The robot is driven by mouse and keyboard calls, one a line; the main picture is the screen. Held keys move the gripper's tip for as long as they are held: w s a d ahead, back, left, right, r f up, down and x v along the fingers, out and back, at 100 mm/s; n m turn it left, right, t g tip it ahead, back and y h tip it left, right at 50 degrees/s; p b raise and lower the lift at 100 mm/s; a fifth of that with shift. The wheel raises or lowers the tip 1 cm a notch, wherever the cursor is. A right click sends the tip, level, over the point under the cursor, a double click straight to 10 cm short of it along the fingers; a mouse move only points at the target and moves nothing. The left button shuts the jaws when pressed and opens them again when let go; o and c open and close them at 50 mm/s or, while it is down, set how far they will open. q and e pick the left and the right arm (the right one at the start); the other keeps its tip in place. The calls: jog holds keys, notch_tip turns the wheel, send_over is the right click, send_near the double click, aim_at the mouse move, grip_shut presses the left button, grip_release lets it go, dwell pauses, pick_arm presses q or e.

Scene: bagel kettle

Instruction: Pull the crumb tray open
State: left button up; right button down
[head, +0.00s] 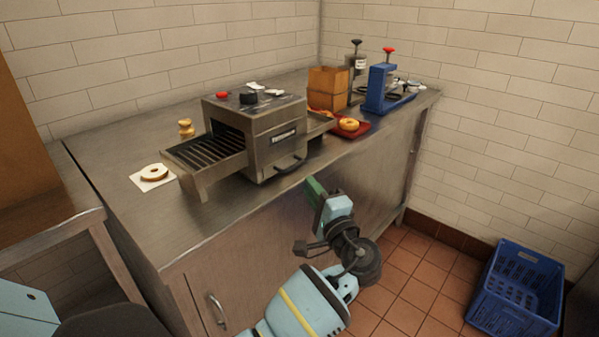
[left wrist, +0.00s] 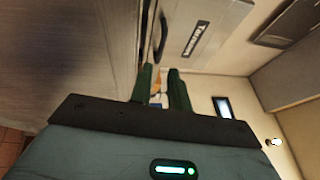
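The steel conveyor toaster (head: 270,135) stands on the counter. A dark curved handle (head: 291,165) sits low on its front face, where the crumb tray appears to be; the tray looks pushed in. My left gripper (head: 314,186) is in front of the counter edge, just right of and below the handle, apart from it. In the left wrist view my left gripper (left wrist: 161,72) shows two green fingers with a gap between them, empty. The handle (left wrist: 160,38) lies beyond the fingertips, roughly in line with the gap. My right gripper is not in view.
A slatted rack (head: 205,150) extends left from the toaster, with a bagel on paper (head: 154,173) beside it. A blue crate (head: 515,290) is on the floor.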

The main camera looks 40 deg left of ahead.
pick_arm(q)
jog(key=x, duration=0.7)
jog(key=shift+p, duration=0.3)
grip_shut()
